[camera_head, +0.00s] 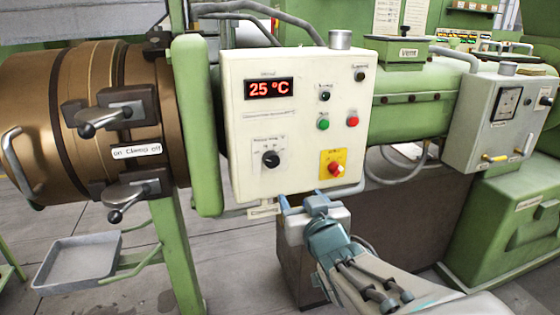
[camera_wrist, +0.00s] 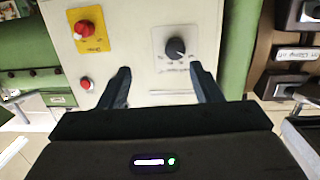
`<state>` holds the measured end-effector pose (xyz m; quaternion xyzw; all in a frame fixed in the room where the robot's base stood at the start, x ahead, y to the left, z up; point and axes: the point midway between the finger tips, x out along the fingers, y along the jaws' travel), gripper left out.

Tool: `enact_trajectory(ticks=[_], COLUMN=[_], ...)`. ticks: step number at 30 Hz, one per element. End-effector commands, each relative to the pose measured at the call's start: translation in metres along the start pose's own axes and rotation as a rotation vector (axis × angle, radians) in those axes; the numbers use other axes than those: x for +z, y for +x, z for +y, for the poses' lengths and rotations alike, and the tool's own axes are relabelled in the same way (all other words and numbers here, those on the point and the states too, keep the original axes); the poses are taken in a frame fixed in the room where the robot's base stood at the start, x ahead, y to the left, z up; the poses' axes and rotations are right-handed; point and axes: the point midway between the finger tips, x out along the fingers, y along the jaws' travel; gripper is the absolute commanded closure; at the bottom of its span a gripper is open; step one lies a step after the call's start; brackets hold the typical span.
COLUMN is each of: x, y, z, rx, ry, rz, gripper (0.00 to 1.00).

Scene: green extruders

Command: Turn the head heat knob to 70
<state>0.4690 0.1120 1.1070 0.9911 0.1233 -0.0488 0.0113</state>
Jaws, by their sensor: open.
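The heat knob (camera_head: 271,158) is a black round dial on the lower left of the cream control panel (camera_head: 240,190). The display (camera_head: 269,88) above it reads 25 °C in red. In the wrist view the knob (camera_wrist: 175,48) shows at the upper right of centre, with small scale marks around it. My gripper (camera_head: 305,203) is below the panel in the head view. In the wrist view its two dark fingers (camera_wrist: 158,80) are apart with nothing between them. The knob lies beyond the fingertips, nearer the right finger, and looks untouched.
A red knob on a yellow plate (camera_head: 334,168), a green button (camera_head: 322,124) and a red button (camera_head: 352,121) share the panel. The brown extruder head with clamp handles (camera_head: 123,112) is at left. A grey tray (camera_head: 78,262) hangs below it.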

Motion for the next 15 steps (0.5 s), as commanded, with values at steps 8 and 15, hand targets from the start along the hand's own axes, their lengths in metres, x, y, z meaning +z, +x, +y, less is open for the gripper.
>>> enact_trajectory(ticks=[8,15], x=[-0.012,-0.016], y=[0.004,0.017], z=[-0.017,-0.018], rx=[-0.068,-0.07], ry=[0.007,0.009], rz=[0.101,0.097], gripper=[0.42,0.42])
